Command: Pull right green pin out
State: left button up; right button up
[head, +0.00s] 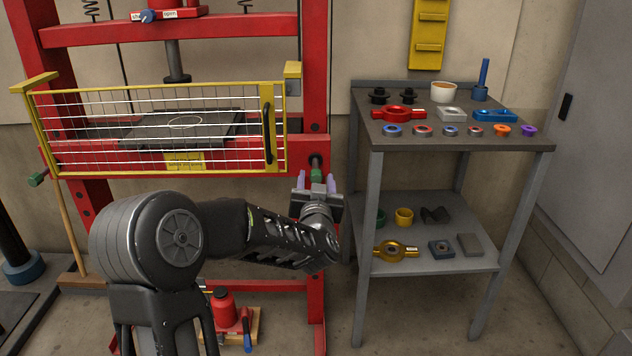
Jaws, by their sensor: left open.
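The right green pin (316,174) sticks out of the front of the red press frame's right post, below the wire guard. Its green end shows just above my gripper. My left gripper (316,183) is open, with its two purple fingertips to the left and right of the pin's end in the picture. I cannot tell whether they touch it. The left green pin (38,179) sits at the left post. My right gripper is not in view.
A yellow-framed wire guard (270,125) covers the press opening above the gripper. A grey two-shelf table (450,146) with rings, tools and small parts stands close on the right.

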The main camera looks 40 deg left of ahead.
pick_arm(q)
jog(key=p+v, duration=0.1)
jog(key=v, duration=0.6)
jog(key=shift+s+d, duration=0.25)
jog(key=shift+s, duration=0.05)
